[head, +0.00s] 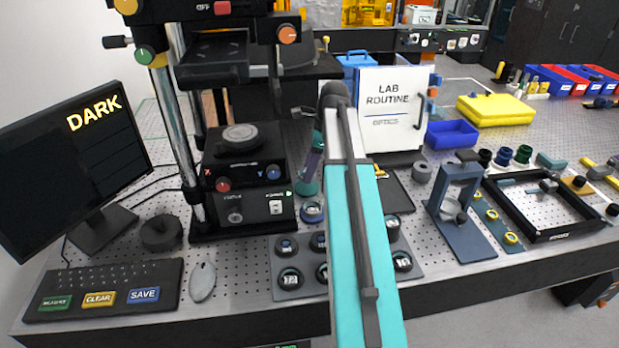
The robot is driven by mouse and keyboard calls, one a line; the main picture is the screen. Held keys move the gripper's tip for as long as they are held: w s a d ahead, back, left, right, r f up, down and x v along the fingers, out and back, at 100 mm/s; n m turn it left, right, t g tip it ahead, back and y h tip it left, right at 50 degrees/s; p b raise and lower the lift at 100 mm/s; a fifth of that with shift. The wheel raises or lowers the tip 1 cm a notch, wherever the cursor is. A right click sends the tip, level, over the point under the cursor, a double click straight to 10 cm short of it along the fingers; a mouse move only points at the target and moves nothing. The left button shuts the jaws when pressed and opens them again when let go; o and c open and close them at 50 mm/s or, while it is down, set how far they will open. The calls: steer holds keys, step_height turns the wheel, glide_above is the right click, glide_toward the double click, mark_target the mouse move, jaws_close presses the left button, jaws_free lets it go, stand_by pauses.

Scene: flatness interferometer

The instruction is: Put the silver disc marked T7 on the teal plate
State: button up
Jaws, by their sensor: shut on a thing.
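My arm's teal and white link rises through the middle of the head view and covers what lies behind it. I cannot make out my gripper's fingers or anything held in them. No silver disc with a readable T7 mark shows. A grey round piece (240,134) sits on top of the black instrument stage (243,160), its mark not legible. A grey tray (306,241) holds several dark round pieces with pale labels, partly hidden by my arm. I cannot pick out a teal plate with certainty.
A monitor (75,155) reading DARK and a keyboard (105,288) stand at left, with a mouse (203,282). A white LAB ROUTINE binder (390,105) stands behind my arm. A blue stand (457,200) and black frame (535,232) are at right.

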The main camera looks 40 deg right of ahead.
steer(key=shift+f+p, duration=0.35)
steer(key=shift+f, duration=1.5)
steer(key=shift+f, duration=0.15)
steer(key=o, duration=1.2)
steer(key=shift+r, duration=0.2)
steer(key=shift+b+v, duration=0.9)
steer(key=shift+v, duration=5.05)
